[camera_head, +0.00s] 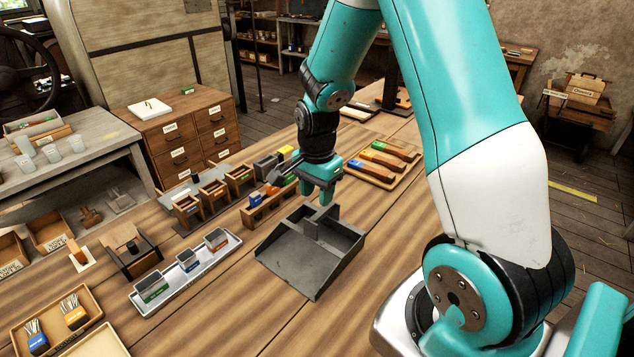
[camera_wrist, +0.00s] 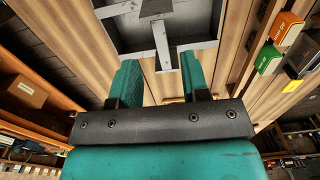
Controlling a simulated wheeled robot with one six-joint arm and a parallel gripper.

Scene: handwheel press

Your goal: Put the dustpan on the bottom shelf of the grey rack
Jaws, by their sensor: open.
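The dark grey dustpan (camera_head: 306,262) lies flat on the wooden table, its pan towards the front. My gripper (camera_head: 320,196) points down over the dustpan's rear part, where its handle is. In the wrist view the dustpan (camera_wrist: 118,26) fills the top, and its handle (camera_wrist: 161,42) reaches towards the gap between the two teal fingers of my gripper (camera_wrist: 159,66). The fingers are apart on either side of the handle's line. I cannot tell whether they touch the dustpan. I cannot make out a grey rack in either view.
A metal tray (camera_head: 160,301) with small bins lies left of the dustpan. Small wooden boxes (camera_head: 213,190) stand behind it. A wooden tray (camera_head: 402,163) with colourful-labelled items lies behind right. A drawer cabinet (camera_head: 172,125) stands at the left. Bare table shows in front of the dustpan.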

